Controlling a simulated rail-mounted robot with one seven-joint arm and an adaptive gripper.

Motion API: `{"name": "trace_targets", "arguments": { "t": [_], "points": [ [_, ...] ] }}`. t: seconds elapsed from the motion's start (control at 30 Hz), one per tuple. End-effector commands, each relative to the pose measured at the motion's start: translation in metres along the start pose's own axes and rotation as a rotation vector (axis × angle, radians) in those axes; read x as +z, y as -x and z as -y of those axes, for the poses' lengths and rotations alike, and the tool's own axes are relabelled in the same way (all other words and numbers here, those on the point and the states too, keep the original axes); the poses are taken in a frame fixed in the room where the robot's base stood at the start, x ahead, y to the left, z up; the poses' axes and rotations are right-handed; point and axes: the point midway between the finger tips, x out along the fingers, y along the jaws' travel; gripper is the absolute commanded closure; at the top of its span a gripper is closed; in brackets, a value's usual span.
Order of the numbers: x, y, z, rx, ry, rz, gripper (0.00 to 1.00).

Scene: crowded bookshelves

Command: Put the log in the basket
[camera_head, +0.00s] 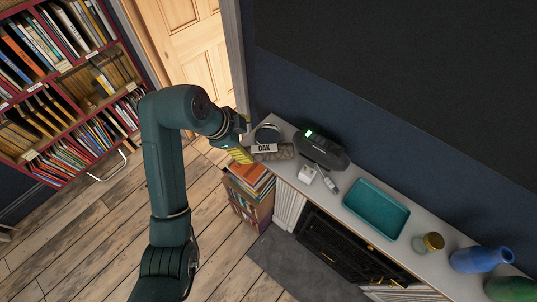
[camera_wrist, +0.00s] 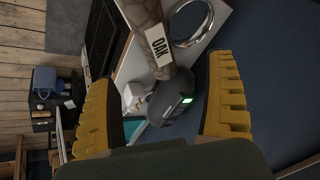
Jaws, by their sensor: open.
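The log (camera_head: 284,153), brownish with a white label reading OAK, lies on the left end of the pale mantel shelf. In the wrist view the log (camera_wrist: 145,14) shows at the top, ahead of and between the fingers. My gripper (camera_head: 243,148) is at the left end of the shelf, just left of the log. In the wrist view my gripper (camera_wrist: 160,78) has its yellow fingers wide apart with nothing held between them. A teal open rectangular container (camera_head: 376,209), the only basket-like thing, sits on the shelf to the right and looks empty.
A round silver ring-shaped object (camera_head: 267,133) stands behind the log. A dark device with a green display (camera_head: 321,149), a small white box (camera_head: 307,173) and a small grey item lie between log and container.

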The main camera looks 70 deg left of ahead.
Motion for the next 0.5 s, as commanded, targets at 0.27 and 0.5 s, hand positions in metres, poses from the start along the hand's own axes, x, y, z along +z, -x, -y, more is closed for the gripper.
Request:
{"name": "trace_targets", "arguments": {
  "t": [0.27,0.5],
  "points": [
    [-0.001,-0.061,-0.001,0.007,0.002,0.001,0.14],
    [0.001,-0.087,-0.005,0.008,0.002,0.002,0.14]
  ]
}}
